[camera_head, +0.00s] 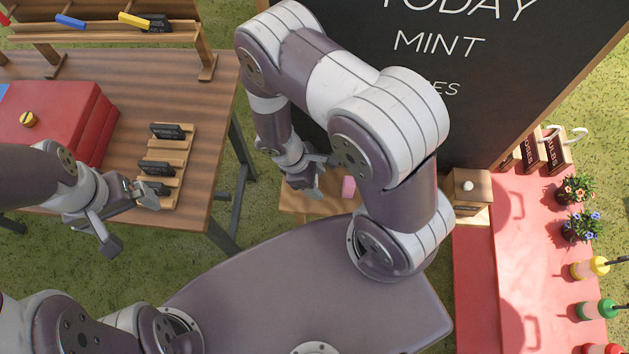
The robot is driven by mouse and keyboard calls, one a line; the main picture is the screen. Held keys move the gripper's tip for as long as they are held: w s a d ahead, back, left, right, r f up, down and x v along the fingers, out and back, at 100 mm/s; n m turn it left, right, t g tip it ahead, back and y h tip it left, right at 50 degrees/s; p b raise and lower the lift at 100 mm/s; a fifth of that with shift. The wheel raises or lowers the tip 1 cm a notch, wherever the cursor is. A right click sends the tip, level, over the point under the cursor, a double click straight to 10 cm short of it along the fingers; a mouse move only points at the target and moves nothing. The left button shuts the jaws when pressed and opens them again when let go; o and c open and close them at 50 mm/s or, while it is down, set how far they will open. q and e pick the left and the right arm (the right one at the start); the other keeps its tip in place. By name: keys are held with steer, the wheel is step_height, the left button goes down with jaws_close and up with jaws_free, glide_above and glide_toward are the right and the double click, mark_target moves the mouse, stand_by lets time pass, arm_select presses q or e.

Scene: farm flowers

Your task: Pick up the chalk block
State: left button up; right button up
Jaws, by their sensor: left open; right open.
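A small pink block (348,187), which looks like the chalk block, lies on a wooden ledge (300,203) at the foot of the chalkboard. My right gripper (322,178) is open and empty just left of the pink block, apart from it in the picture. My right forearm crosses in front of the board and hides part of the ledge. My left gripper (130,218) is open and empty over the right front edge of the wooden table.
The chalkboard (500,100) stands behind the ledge. A wooden box with a white knob (467,190) is to the right. The wooden table (190,95) holds a red case (50,135) and a wooden rack with dark labelled blocks (175,145). Flower pots and bottles line a red table (475,290).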

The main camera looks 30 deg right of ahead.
steer(key=shift+w+a+f, duration=0.15)
steer(key=shift+a+f, duration=0.1)
steer(key=shift+f, duration=0.3)
steer(key=shift+s+d, duration=0.2)
steer(key=shift+d, duration=0.05)
steer(key=c, duration=1)
steer(key=shift+w+a, duration=0.1)
steer(key=shift+a, duration=0.05)
steer(key=shift+c, duration=0.2)
steer(key=shift+r, duration=0.15)
